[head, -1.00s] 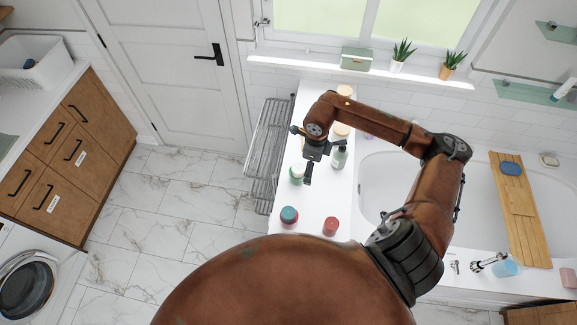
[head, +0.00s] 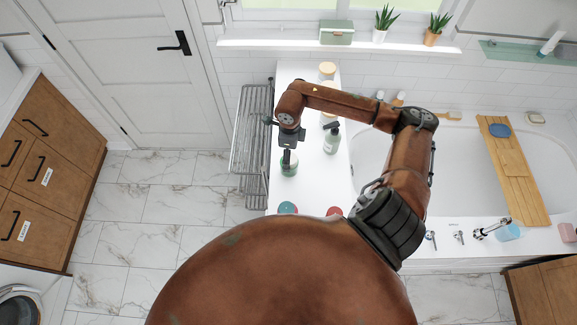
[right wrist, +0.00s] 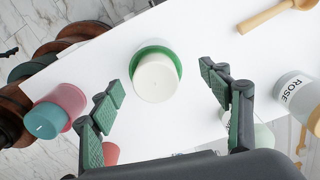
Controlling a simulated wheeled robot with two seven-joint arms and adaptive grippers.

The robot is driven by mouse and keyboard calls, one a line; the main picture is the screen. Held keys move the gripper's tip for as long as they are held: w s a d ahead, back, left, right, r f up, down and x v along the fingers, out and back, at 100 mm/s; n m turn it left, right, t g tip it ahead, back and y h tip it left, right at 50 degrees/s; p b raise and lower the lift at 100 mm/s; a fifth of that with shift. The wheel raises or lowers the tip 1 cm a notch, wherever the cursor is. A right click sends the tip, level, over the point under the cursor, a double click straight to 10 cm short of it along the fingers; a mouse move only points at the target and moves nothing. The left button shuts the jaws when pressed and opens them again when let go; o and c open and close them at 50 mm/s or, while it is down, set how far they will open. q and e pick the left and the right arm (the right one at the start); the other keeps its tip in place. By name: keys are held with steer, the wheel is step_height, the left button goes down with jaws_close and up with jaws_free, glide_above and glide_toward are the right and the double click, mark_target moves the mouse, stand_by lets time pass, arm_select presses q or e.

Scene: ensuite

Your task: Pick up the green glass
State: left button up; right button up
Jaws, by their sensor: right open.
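The green glass (right wrist: 176,56) stands on the white counter in the right wrist view, with a round white top or filling covering most of it. In the head view the green glass (head: 290,171) is partly hidden under my right gripper (head: 287,158). In the right wrist view my right gripper (right wrist: 162,82) is open, with one finger to each side of the glass and the glass lying toward the space ahead of the fingertips. No contact with it shows. My left gripper is not in view.
A pink jar with a teal lid (right wrist: 60,108) and a red jar (head: 335,211) stand nearer my body. A green pump bottle (head: 332,138) is right of the glass. A wire rack (head: 250,140) borders the counter on the left, a bathtub (head: 375,165) on the right.

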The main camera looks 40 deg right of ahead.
steer(key=f, duration=0.1)
steer(key=f+p, duration=0.1)
steer(key=f, duration=0.3)
steer(key=shift+s+a+p, duration=0.2)
steer(key=shift+a+p, duration=0.05)
steer(key=shift+p, duration=0.05)
steer(key=shift+c, duration=0.3)
steer(key=c, duration=1.3)
